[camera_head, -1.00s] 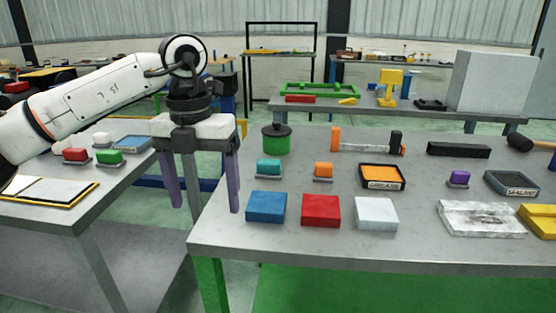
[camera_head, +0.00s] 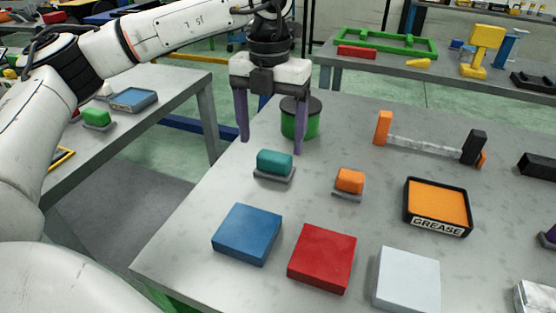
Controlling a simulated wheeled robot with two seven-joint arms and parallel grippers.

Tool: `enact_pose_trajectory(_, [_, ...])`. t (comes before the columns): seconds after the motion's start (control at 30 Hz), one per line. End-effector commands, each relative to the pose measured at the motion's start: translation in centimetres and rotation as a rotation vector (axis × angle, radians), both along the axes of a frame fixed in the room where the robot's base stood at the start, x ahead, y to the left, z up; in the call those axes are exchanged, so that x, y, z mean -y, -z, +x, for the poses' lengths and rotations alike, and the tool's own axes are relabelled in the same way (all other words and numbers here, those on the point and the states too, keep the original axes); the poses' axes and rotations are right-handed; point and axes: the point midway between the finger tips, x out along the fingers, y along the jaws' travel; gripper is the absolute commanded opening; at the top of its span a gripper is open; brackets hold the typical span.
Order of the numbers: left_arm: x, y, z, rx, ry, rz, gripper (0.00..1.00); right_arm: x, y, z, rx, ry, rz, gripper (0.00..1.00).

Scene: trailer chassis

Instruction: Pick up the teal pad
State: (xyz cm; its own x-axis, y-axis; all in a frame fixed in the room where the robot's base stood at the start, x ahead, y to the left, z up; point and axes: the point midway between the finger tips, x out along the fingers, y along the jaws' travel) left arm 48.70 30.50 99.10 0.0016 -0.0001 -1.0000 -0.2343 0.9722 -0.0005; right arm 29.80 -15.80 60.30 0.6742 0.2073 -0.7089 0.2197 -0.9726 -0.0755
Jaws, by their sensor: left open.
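The teal pad (camera_head: 274,162) is a small rounded block resting on a thin grey base near the left side of the table. My left gripper (camera_head: 271,146) is open and points down, its two purple fingers spread apart. In the picture its fingertips are just above the teal pad, one to each side; it looks empty. I cannot tell its exact height over the pad. My right gripper is out of view.
A green canister (camera_head: 300,120) stands right behind the gripper. An orange pad (camera_head: 350,181) is to the right. Blue (camera_head: 247,233), red (camera_head: 322,258) and white (camera_head: 406,279) blocks lie in front. A grease tray (camera_head: 438,205) is further right.

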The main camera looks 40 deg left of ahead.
Motion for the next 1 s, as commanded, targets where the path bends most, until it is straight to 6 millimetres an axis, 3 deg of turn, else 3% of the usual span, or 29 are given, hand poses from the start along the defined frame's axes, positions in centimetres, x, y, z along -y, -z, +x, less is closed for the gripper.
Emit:
enact_pose_trajectory(0.23, [0.0,2.1,0.2,-0.003,0.0,0.001,0.78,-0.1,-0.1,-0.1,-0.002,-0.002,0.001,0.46])
enact_pose_trajectory(0.5, [-0.1,5.8,0.9,-0.002,0.0,0.0,0.78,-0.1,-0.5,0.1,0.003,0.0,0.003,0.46])
enact_pose_trajectory(0.8, [-0.1,6.3,0.9,0.0,0.0,0.0,0.78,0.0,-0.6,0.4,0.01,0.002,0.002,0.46])
enact_pose_trajectory(1.0, [-0.1,6.3,0.9,0.0,0.0,0.0,0.44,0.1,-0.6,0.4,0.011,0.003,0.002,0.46])
